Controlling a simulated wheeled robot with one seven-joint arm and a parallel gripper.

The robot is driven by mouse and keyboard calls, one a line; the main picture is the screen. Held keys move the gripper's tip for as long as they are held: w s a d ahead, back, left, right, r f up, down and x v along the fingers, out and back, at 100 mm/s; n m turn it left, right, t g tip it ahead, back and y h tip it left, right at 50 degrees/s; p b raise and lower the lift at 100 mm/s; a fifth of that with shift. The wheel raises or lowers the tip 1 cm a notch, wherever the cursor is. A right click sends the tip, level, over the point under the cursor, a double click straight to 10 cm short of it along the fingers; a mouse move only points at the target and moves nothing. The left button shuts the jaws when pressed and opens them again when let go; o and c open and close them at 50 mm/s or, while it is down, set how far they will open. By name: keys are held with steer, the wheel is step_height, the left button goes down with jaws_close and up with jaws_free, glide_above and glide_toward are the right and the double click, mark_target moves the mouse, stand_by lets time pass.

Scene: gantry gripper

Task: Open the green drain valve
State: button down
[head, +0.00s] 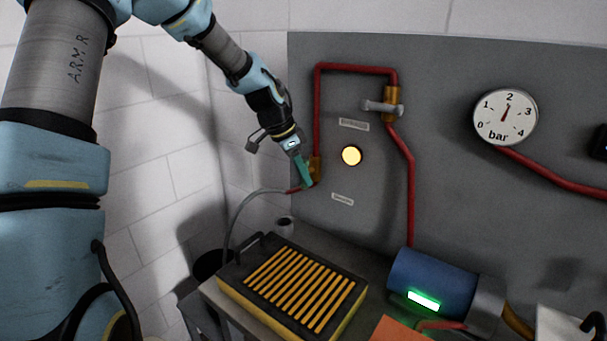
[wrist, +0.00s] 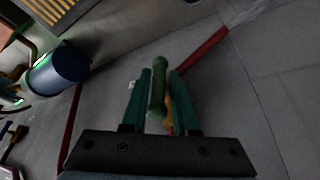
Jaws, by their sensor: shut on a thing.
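The green drain valve's handle (wrist: 157,88) shows in the wrist view as a rounded green lever between the two teal fingers of my gripper (wrist: 159,92). My gripper is shut on it. The valve's brass body (wrist: 168,108) is partly visible behind the handle. In the head view, my gripper (head: 303,170) is at the brass valve body (head: 315,166), low on the left of the grey panel. There the fingers hide the handle, and its exact angle to the pipe is hard to tell.
A second brass valve with a grey handle (head: 382,107) sits higher on the red pipe (head: 317,110). A lit yellow lamp (head: 351,156) and a bar gauge (head: 505,117) are on the panel. Below stand a yellow-black slatted box (head: 289,290) and a blue cylinder (head: 428,275).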

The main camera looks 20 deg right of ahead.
steer(key=shift+s+d, duration=0.1)
steer(key=shift+s, duration=0.05)
steer(key=c, duration=0.8)
jaws_free()
steer(key=shift+o, duration=0.2)
steer(key=shift+r, duration=0.1)
steer(key=shift+w+a+r, duration=0.2)
steer(key=shift+r, duration=0.1)
steer(key=b+v, duration=0.3)
steer(key=v, duration=0.6)
steer(key=shift+r, duration=0.4)
steer(key=shift+s+a, duration=0.15)
steer(key=s+a+f+n+y, duration=0.1)
steer(key=s+a+f+n, duration=0.2)
steer(key=a+n, duration=0.3)
steer(key=s+a+f+n+t+y+b, duration=0.1)
steer(key=s+a+f+n, duration=0.3)
steer(key=a, duration=1.1)
steer(key=s+a+f+n+t+y+b, duration=0.1)
steer(key=s+a+f+n, duration=0.3)
steer(key=a, duration=0.7)
step_height(320, 180, down, 2)
steer(key=n+y, duration=0.1)
steer(key=n, duration=0.3)
steer(key=shift+s+f, duration=0.2)
